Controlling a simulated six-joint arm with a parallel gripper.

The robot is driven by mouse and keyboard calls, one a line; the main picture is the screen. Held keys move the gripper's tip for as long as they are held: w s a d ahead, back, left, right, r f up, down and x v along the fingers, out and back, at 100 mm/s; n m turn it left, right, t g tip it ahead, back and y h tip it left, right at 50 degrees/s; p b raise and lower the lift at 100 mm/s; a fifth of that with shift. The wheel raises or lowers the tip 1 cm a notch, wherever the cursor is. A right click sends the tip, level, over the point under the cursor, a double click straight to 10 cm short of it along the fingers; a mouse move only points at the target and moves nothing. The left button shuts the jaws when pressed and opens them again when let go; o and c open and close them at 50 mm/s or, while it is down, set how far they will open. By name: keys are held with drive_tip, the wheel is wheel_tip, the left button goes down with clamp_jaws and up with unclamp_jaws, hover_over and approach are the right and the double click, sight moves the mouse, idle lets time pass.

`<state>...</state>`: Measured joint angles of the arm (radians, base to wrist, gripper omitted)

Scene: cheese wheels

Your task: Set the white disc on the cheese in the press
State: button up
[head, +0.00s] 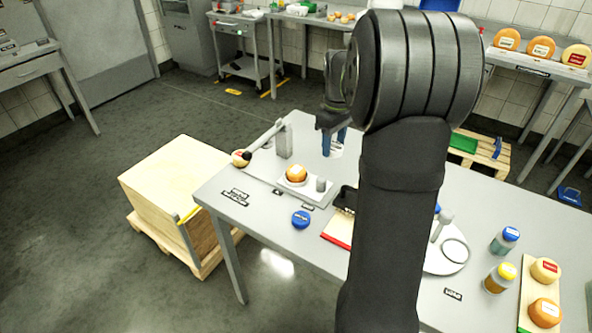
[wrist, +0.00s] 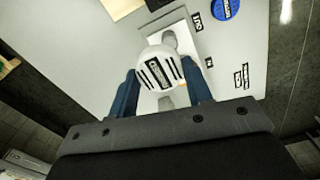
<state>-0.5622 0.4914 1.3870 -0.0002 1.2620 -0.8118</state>
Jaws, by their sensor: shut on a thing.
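My gripper (head: 333,146) hangs above the table behind the press, its blue fingers pointing down. It is shut on the white disc (wrist: 158,72), which has dark stripes and a label on its face; its pale edge also shows in the head view (head: 337,152). The press has a pale base plate (head: 314,192), grey posts and a lever arm (head: 267,137) reaching out to the left. An orange cheese (head: 297,172) sits on the press base, in front and to the left of my gripper.
A blue lid (head: 301,219) lies in front of the press. A red-edged board (head: 337,232) is right of it. My arm hides the middle of the table (head: 270,218). Bottles (head: 499,279) and a board with cheeses (head: 545,271) stand at the right. A wooden crate (head: 168,178) is left.

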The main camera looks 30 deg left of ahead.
drive_tip(key=shift+w+a+r, duration=0.1)
drive_tip(key=shift+w, duration=0.25)
hover_over(296, 169)
wheel_tip(296, 169, down, 7)
drive_tip(key=shift+r, duration=0.15)
drive_tip(key=shift+f, duration=2)
drive_tip(key=o, duration=0.6)
drive_tip(key=shift+f, duration=0.15)
drive_tip(key=o, duration=0.4)
wheel_tip(296, 169, up, 12)
drive_tip(key=shift+r, duration=0.2)
